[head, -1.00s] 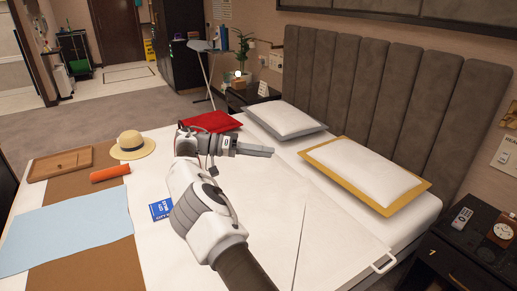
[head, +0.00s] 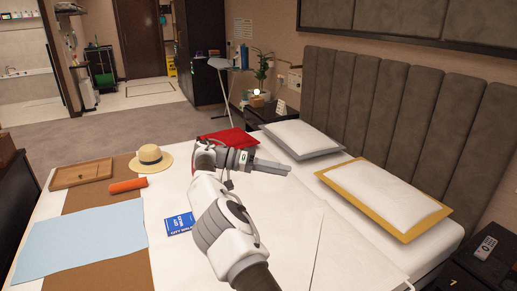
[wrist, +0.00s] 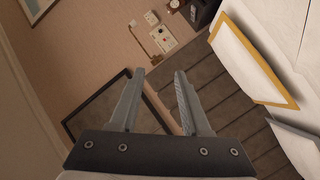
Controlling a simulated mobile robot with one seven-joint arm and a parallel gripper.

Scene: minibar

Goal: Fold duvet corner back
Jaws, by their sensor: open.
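The white duvet (head: 350,255) covers the bed in the head view. A thin crease line runs down it to the right of my arm. A small white loop (head: 408,284) shows at the duvet's near right corner, cut by the bottom edge of the picture. My gripper (head: 288,169) is open and empty above the middle of the bed, well away from that corner. In the wrist view my gripper (wrist: 159,76) has its two fingers apart with nothing between them. The wrist view shows wall, headboard and pillows, not the duvet corner.
A straw hat (head: 150,158), orange roll (head: 128,185), wooden tray (head: 82,172), blue cloth (head: 80,245) and blue card (head: 179,224) lie left. A nightstand with a remote (head: 486,247) stands right.

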